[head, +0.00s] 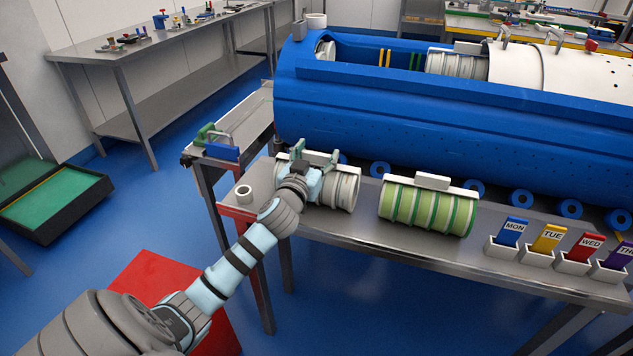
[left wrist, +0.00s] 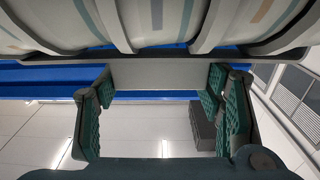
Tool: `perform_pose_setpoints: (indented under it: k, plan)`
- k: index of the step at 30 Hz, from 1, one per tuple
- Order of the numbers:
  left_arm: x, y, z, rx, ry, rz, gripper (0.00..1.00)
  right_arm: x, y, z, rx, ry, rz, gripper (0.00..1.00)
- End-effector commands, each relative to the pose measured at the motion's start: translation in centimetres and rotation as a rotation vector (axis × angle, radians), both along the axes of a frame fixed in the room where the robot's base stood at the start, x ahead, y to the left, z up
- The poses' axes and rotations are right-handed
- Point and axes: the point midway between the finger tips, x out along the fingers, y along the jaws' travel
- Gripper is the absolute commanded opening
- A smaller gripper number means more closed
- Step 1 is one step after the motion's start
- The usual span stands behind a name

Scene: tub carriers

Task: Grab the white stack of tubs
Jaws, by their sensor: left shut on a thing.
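The white stack of tubs (head: 346,190) lies on its side on the steel table, left of the green stack. My left gripper (head: 314,160) is at its top and hides its left part. In the left wrist view, the stack's ribbed white tubs (left wrist: 150,22) fill the top. The pale flat handle of the stack (left wrist: 155,76) sits between the green-padded fingers of my left gripper (left wrist: 158,100), which is shut on it. In the head view I cannot see a gap between stack and table. My right gripper is in neither view.
A green-striped stack (head: 428,207) lies close on the right. Day-marked tags (head: 548,238) stand in white holders farther right. A small white ring (head: 244,194) is at the table's left end. A large blue drum (head: 400,110) lies behind the table (head: 430,250).

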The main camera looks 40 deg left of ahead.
Motion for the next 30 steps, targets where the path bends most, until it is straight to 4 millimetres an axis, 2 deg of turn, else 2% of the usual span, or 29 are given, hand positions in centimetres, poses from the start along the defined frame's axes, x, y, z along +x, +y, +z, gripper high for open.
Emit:
perform_pose_setpoints:
  k: [1,5,6,14,19,23,30]
  plan:
    - [0.0,0.0,0.0,0.000,0.000,0.000,0.23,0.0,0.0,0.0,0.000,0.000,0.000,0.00]
    - [0.0,0.0,0.0,0.000,0.001,0.000,0.03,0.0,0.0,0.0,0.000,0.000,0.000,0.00]
    - [0.0,-0.1,0.3,0.004,-0.007,-0.003,0.00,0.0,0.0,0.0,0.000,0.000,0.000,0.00]
    - [0.0,0.0,0.4,0.002,-0.006,-0.002,0.00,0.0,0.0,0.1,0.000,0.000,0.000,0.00]
    - [0.1,-0.1,1.9,0.002,-0.009,-0.002,0.00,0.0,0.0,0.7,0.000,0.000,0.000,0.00]
    - [0.0,0.0,4.6,0.005,-0.010,-0.002,0.00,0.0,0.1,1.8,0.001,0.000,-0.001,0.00]
    - [0.0,0.0,12.4,0.006,-0.013,-0.002,0.00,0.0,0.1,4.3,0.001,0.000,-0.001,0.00]
